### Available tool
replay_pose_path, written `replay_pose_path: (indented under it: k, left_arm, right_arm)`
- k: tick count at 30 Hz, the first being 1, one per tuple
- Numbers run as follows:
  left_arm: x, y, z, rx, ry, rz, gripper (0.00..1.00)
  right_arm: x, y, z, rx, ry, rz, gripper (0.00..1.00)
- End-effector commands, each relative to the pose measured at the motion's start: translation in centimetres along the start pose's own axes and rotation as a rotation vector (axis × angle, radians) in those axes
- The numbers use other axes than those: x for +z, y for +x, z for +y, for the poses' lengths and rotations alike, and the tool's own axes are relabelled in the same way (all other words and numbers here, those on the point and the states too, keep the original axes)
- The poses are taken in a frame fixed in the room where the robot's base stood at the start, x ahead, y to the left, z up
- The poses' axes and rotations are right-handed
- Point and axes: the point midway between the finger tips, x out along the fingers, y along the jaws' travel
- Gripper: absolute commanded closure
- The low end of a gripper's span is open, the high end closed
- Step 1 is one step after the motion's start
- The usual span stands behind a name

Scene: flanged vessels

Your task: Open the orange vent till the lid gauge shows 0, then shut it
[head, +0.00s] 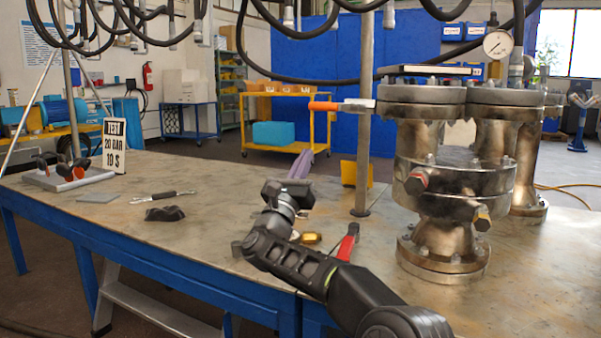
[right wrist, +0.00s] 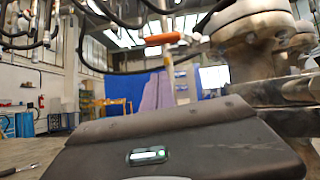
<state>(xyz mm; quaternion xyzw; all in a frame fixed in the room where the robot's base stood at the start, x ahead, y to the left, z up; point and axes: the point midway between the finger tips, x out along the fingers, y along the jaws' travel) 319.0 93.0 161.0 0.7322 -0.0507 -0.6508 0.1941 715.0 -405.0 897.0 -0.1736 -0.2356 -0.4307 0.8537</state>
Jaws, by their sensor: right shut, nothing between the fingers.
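The vent's orange handle (head: 325,106) sticks out level to the left from the flange of the metal vessel (head: 455,180). It also shows in the right wrist view (right wrist: 162,39). The round white gauge (head: 498,44) stands above the lid; its needle is too small to read. My right gripper (head: 305,156) is shut and empty, its purplish fingers pointing away over the table, lower than the handle and a little to its left. The fingers show in the right wrist view (right wrist: 158,92), below the handle and apart from it. My left gripper is out of view.
A vertical post (head: 363,150) stands just left of the vessel. A red-handled tool (head: 348,242) lies beside my right arm. A test sign (head: 114,145) and a tool tray (head: 68,178) are at the left. Black hoses hang above. The table's left middle is mostly free.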

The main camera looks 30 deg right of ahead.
Motion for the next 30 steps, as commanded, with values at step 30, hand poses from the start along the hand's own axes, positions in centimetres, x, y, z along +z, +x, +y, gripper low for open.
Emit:
replay_pose_path:
  k: [30]
  left_arm:
    - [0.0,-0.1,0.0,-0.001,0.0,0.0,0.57]
  right_arm:
    - [0.0,-2.6,0.1,-0.001,0.0,0.0,1.0]
